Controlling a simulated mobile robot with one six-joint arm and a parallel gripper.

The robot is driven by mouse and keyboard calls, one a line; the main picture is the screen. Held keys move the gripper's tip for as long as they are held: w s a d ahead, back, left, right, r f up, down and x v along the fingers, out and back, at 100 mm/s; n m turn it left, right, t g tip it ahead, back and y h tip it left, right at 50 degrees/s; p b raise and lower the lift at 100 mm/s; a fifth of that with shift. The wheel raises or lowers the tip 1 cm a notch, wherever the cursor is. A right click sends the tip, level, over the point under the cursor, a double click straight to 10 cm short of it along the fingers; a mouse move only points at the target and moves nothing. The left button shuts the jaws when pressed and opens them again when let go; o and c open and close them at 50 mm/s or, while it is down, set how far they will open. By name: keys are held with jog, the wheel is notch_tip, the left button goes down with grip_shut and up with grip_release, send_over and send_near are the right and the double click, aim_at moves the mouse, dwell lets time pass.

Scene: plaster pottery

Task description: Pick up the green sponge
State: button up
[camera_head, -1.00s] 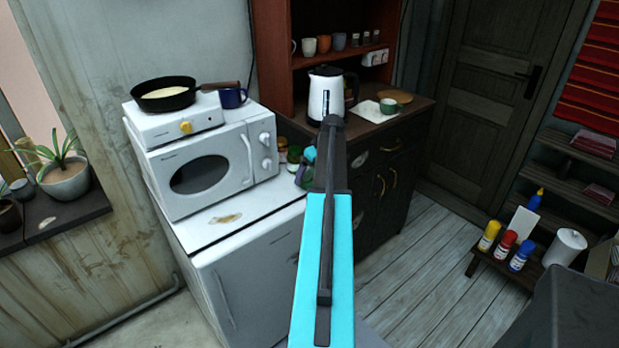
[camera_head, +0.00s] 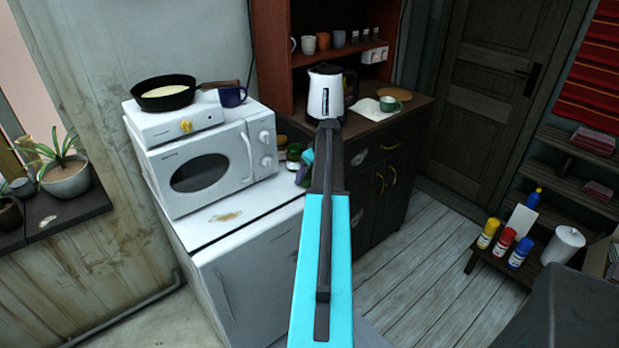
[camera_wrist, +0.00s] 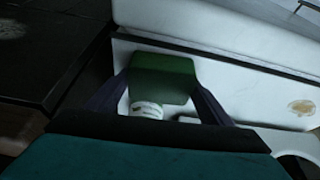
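In the wrist view a dark green block (camera_wrist: 163,78), which looks like the sponge, shows between the two dark fingers of my gripper (camera_wrist: 160,84). The fingers stand apart, one on each side of it; I cannot tell whether they touch it. A small white round thing (camera_wrist: 144,110) shows at the block's near edge. In the head view my gripper (camera_head: 303,177) is small and partly behind my arm, over the back right of the white fridge top (camera_head: 205,236). The sponge is not clear there.
A microwave (camera_head: 205,170) stands left of my gripper, with a hot plate and a pan (camera_head: 163,93) on it. Jars (camera_head: 293,154) stand close behind my gripper. A dark cabinet (camera_head: 385,165) with a kettle (camera_head: 326,97) is to the right. The fridge top's front is clear.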

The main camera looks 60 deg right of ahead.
jog(key=c, duration=0.4)
jog(key=shift+r, duration=0.2)
jog(key=shift+r+b, duration=0.65)
jog(key=shift+r, duration=0.45)
jog(key=s+a+r+b, duration=0.1)
jog(key=s+a+b, duration=0.1)
jog(key=s+a, duration=0.2)
jog(key=s+a+r+b, duration=0.1)
jog(key=s+a, duration=0.3)
jog(key=s, duration=0.5)
jog(key=shift+s+a+r+b, duration=0.25)
jog(key=shift+a+b, duration=0.1)
jog(key=shift+b, duration=0.2)
